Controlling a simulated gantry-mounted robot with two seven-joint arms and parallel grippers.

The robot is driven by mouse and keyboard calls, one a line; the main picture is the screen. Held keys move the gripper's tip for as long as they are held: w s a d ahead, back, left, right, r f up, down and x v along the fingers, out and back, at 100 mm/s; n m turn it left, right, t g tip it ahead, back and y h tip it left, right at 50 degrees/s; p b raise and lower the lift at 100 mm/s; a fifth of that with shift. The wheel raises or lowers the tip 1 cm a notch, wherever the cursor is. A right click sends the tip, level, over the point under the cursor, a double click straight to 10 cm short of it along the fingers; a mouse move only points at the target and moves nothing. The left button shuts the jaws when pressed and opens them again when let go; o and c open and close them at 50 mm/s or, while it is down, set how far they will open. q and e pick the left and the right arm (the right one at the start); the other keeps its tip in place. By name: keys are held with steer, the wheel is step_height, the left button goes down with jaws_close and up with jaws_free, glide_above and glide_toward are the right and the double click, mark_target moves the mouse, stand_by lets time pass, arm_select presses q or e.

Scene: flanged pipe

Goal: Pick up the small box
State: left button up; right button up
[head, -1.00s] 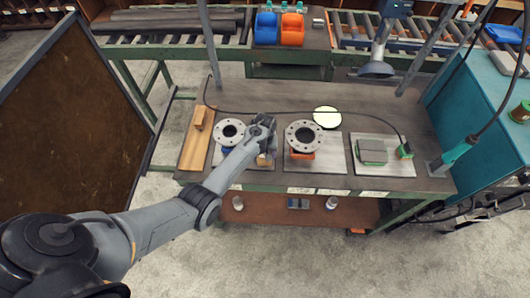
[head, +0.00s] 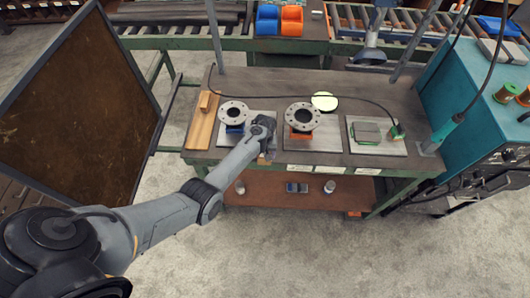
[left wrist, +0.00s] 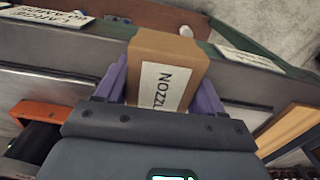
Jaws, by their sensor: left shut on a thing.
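The small box (left wrist: 168,68) is brown cardboard with a white label reading "NOZZL…", its end cut off from sight. In the left wrist view it sits between the two purple fingers of my left gripper (left wrist: 165,88), which is shut on it. In the head view my left gripper (head: 264,148) is near the front edge of the workbench (head: 290,85), between the two flanged pipes. There the arm mostly hides the box, and its height above the bench is hard to tell. My right gripper is not in view.
A left flanged pipe (head: 234,113) and a right flanged pipe (head: 302,116) stand on the bench. A wooden block (head: 201,125) lies at left, and a metal plate with a green-grey piece (head: 367,132) at right. A lower shelf (head: 270,200) sits below.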

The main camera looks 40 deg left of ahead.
arm_select(q)
steer(key=shift+s+d, duration=0.2)
steer(key=shift+s, duration=0.1)
steer(key=shift+w, duration=0.1)
steer(key=o, duration=1.4)
steer(key=shift+c, duration=0.2)
steer(key=shift+r, duration=0.1)
step_height(320, 180, up, 11)
steer(key=shift+f+p, duration=0.2)
steer(key=shift+p, duration=0.4)
steer(key=shift+c, duration=0.4)
